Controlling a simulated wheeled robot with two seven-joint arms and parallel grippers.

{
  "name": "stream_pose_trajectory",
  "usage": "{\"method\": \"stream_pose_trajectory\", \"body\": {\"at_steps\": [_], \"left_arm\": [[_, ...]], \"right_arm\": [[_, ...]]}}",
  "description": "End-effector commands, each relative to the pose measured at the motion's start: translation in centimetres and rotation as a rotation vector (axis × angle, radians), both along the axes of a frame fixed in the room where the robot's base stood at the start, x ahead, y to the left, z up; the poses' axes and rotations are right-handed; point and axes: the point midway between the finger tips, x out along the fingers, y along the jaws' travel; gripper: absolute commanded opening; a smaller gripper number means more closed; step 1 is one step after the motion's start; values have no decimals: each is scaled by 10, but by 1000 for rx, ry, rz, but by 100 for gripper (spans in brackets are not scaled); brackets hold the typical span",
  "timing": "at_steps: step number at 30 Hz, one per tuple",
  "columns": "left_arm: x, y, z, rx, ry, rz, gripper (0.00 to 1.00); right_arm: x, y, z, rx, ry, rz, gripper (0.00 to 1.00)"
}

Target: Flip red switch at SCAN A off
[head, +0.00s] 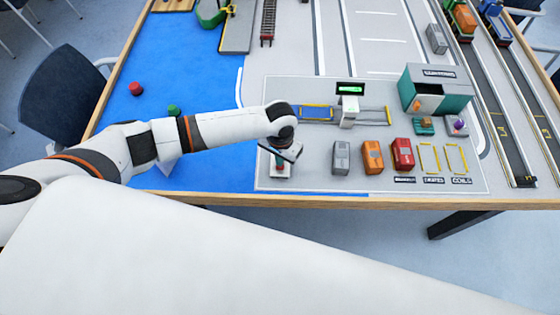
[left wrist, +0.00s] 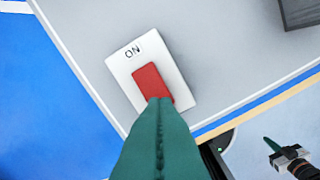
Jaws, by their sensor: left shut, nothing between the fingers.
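The SCAN A switch is a white plate (left wrist: 122,68) marked ON with a red rocker (left wrist: 148,82), seen in the left wrist view. The plate also shows in the head view (head: 280,175) near the table's front edge, under my left gripper (head: 280,160). My left gripper is shut and empty, pointing down. In the left wrist view its green fingers (left wrist: 160,103) overlap the rocker's lower end and hide part of it; I cannot tell whether they touch. What looks like my right gripper (left wrist: 272,144) shows small at the lower right, beyond the table edge.
Grey, orange (head: 373,157) and red (head: 402,154) blocks stand right of the switch. Behind them are a white scanner gate (head: 348,110) and a teal-and-grey building (head: 455,92). Red (head: 136,89) and green buttons lie on the blue area. The wooden table edge (head: 400,200) is close in front.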

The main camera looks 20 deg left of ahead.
Motion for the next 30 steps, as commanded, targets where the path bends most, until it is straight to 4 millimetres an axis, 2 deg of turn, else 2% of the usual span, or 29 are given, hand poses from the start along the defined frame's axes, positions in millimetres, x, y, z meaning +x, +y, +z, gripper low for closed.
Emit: {"method": "stream_pose_trajectory", "body": {"at_steps": [30], "left_arm": [[0,0,-15,-1,0,0,0]], "right_arm": [[0,0,-8,0,0,0,0]]}}
